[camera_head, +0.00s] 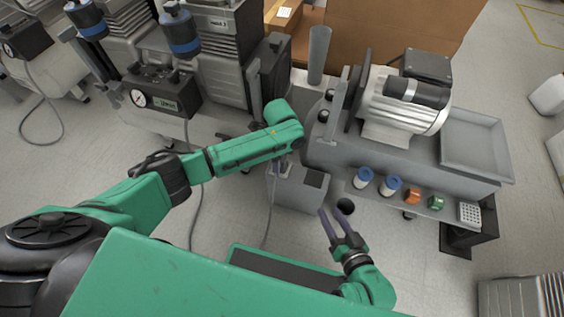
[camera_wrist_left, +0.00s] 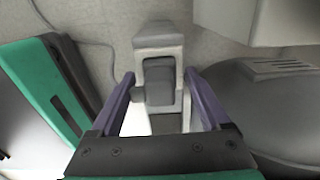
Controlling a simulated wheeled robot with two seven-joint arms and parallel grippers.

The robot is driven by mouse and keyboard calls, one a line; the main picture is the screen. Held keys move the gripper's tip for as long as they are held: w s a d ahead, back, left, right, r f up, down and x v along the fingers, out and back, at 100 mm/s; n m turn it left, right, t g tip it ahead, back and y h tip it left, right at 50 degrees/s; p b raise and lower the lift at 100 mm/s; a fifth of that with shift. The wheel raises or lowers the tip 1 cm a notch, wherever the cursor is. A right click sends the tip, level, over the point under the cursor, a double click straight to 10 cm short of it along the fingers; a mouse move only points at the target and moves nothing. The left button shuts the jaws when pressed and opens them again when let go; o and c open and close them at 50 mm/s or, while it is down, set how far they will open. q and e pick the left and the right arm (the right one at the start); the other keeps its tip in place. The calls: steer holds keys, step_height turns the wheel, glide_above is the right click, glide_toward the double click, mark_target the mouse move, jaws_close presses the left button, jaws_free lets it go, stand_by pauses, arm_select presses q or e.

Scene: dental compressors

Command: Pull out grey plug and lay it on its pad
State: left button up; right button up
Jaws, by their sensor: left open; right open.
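My left gripper (camera_head: 282,170) points down over a small grey box (camera_head: 297,195) in the head view. In the left wrist view its purple fingers (camera_wrist_left: 160,78) are open, one on each side of a light grey piece (camera_wrist_left: 158,38) that looks like the grey plug. Whether the fingers touch it is unclear. In the head view the plug is mostly hidden by the gripper and arm. A dark square (camera_head: 315,178) on the box's top may be the pad. My right gripper (camera_head: 332,226) is open and empty, to the right of the box and nearer to me.
A grey bench (camera_head: 400,165) on the right carries a motor (camera_head: 400,105), a shallow tray (camera_head: 472,140) and, on its front ledge, blue-topped (camera_head: 390,187), orange (camera_head: 412,196) and green (camera_head: 436,202) parts. Compressors (camera_head: 165,90) stand at the back left. A thin cable (camera_head: 269,215) hangs beside the box.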

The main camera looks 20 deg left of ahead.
arm_select(q)
steer(key=shift+p, duration=0.3)
arm_select(e)
steer(key=shift+r, duration=0.4)
arm_select(q)
jaws_close()
steer(key=shift+r+p, duration=1.55)
steer(key=shift+p, duration=0.15)
steer(key=shift+r+p, duration=0.85)
steer(key=shift+p, duration=0.05)
steer(key=shift+r+p, duration=0.6)
steer(key=shift+p, duration=0.1)
arm_select(e)
steer(key=s+d+r+n+g+h, duration=0.1)
steer(key=d+r+g+h, duration=0.2)
steer(key=d+r+g, duration=0.2)
steer(key=shift+s+d+r+g, duration=0.15)
steer(key=shift+d+r+g, duration=0.4)
steer(key=shift+d, duration=0.7)
steer(key=shift+r, duration=0.1)
